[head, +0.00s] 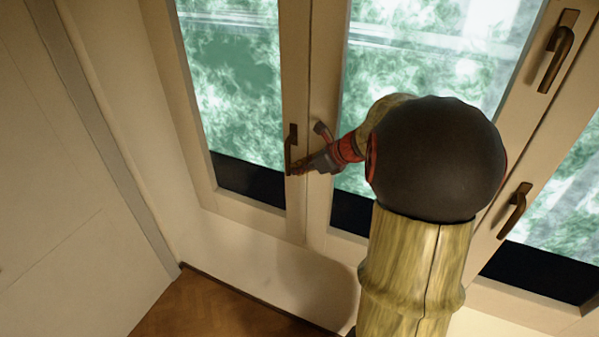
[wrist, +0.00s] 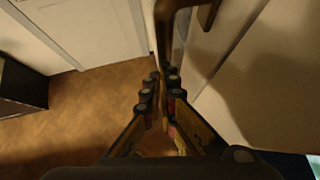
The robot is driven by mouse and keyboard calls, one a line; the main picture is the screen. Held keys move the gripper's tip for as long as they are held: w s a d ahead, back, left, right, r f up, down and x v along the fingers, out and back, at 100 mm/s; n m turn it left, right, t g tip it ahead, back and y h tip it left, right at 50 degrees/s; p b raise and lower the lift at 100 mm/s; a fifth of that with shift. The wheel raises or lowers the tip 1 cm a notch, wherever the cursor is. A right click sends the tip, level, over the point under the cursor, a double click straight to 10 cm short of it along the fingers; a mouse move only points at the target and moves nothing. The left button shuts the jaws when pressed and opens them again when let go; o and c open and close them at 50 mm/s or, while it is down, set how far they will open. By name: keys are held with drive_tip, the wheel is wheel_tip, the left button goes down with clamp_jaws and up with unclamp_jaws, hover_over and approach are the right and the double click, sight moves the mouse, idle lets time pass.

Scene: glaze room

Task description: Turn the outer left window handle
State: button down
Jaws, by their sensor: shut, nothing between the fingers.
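The outer left window handle (head: 289,148) is a dark brown lever on the frame post right of the leftmost pane in the head view. Its lever hangs straight down. My gripper (head: 297,170) is close by the lever's lower end, coming in from the right. In the wrist view the dark handle (wrist: 162,22) shows at the top, cut off by the frame edge. My gripper (wrist: 160,84) is shut there with nothing between the fingers, just below the lever. I cannot tell whether the fingertips touch it.
Two more brown handles, an upper one (head: 557,52) and a lower one (head: 514,210), sit on the posts at the right. A pale wall (head: 70,170) stands left. Wooden floor (head: 215,305) is clear below. A dark cabinet (wrist: 20,88) shows in the wrist view.

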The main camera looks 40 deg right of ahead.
drive_tip(key=shift+w+f+t+b, duration=0.25)
drive_tip(key=shift+t+b, duration=0.15)
drive_tip(key=shift+b, duration=0.8)
drive_tip(key=w+a+r+m+t+y+b, duration=0.1)
drive_tip(key=w+t+b, duration=0.4)
drive_tip(key=b, duration=0.5)
drive_tip(key=w+a+r+t+y+b, duration=0.2)
drive_tip(key=w+a+t+b, duration=0.1)
drive_tip(key=w+t+b, duration=0.2)
drive_tip(key=shift+w+a+r+m+t+y+b, duration=0.3)
drive_tip(key=shift+t+b, duration=0.7)
drive_tip(key=shift+b, duration=1.4)
drive_tip(key=shift+r, duration=0.1)
drive_tip(key=shift+d, duration=0.1)
drive_tip(key=s+f+b, duration=0.1)
drive_tip(key=s+f, duration=0.6)
drive_tip(key=f, duration=0.4)
drive_tip(key=shift+s+d, duration=0.3)
